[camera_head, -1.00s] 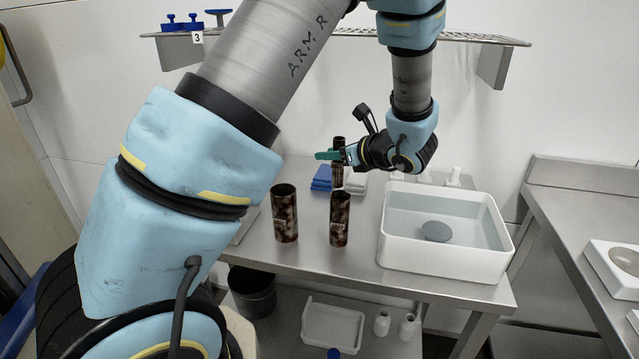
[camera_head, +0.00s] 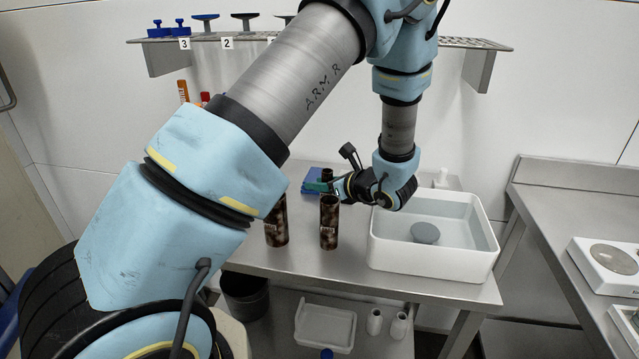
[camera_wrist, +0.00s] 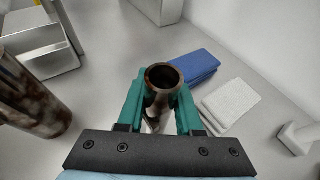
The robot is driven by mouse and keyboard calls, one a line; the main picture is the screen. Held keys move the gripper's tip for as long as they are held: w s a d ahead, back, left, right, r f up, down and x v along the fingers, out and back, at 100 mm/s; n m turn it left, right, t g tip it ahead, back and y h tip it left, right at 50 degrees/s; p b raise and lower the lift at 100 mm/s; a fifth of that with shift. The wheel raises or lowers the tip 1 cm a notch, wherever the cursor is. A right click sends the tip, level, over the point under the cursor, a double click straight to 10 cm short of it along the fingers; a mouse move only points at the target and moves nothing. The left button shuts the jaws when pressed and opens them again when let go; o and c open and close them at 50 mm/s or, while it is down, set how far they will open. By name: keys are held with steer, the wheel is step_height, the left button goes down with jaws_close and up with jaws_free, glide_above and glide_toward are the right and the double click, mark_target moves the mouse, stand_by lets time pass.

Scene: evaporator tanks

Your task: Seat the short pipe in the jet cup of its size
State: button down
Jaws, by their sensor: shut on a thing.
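My gripper (camera_head: 320,187) has green fingers. They are closed around the upper part of a brown mottled pipe (camera_head: 328,172). The wrist view shows this pipe's open round mouth (camera_wrist: 163,77) between the fingers (camera_wrist: 156,100). Its lower end is hidden behind the front tube and my gripper. I cannot tell which item is the jet cup.
A white basin (camera_head: 430,260) with a grey disc inside stands right of my gripper. A blue folded cloth (camera_wrist: 190,68) and a white one (camera_wrist: 230,100) lie beside the held pipe. A wall shelf (camera_head: 460,43) carries numbered items. The table front (camera_head: 300,262) is bare.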

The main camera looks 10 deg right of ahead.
steer(key=c, duration=0.6)
jaws_free()
